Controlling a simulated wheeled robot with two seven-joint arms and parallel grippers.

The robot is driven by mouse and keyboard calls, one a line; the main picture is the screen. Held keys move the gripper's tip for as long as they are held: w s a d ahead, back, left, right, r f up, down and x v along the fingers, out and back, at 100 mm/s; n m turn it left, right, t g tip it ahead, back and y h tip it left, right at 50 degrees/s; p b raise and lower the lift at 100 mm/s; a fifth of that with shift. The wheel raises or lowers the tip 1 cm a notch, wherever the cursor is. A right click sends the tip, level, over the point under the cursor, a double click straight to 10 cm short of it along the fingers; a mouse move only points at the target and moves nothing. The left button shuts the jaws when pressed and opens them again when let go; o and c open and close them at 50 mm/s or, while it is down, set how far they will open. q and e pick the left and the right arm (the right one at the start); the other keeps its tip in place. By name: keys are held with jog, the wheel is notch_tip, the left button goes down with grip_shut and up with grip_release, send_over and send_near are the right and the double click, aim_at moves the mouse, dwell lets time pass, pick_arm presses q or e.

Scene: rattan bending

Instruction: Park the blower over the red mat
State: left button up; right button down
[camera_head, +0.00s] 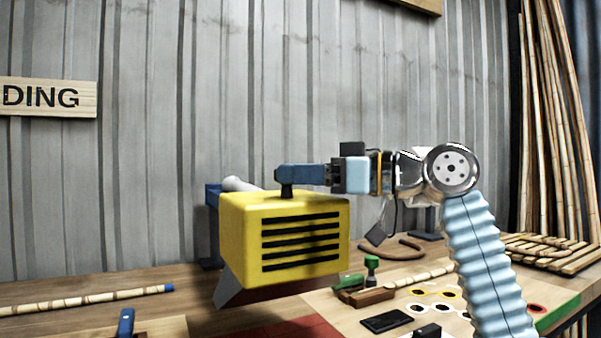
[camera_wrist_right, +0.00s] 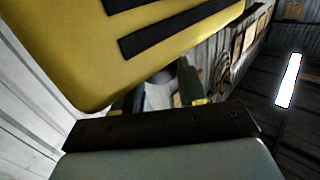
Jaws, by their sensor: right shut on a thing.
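The blower (camera_head: 284,240) is a yellow box with black slots, a black post and a blue bar on top and a grey nozzle. It hangs above the table, and its yellow body fills the upper left of the right wrist view (camera_wrist_right: 90,50). My right gripper (camera_head: 334,176) is shut on the blower at the blue bar, on the side toward my arm. The red mat (camera_head: 300,329) shows at the bottom edge, below and slightly right of the blower. Part of the mat is cut off by the frame. My left gripper is not in view.
A bamboo pole (camera_head: 90,300) lies at the left. A blue-topped tool (camera_head: 126,322) stands at the front left. Green-handled tools (camera_head: 371,268), a black flat block (camera_head: 387,321) and a board with coloured rings lie to the right. A metal wall (camera_head: 130,180) stands behind.

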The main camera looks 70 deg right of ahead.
jog(key=c, duration=0.7)
grip_release()
jog(key=shift+o, duration=0.2)
jog(key=s+d+p, duration=0.1)
jog(key=s, duration=1.2)
jog(key=shift+s+d, duration=0.15)
jog(key=shift+s, duration=0.15)
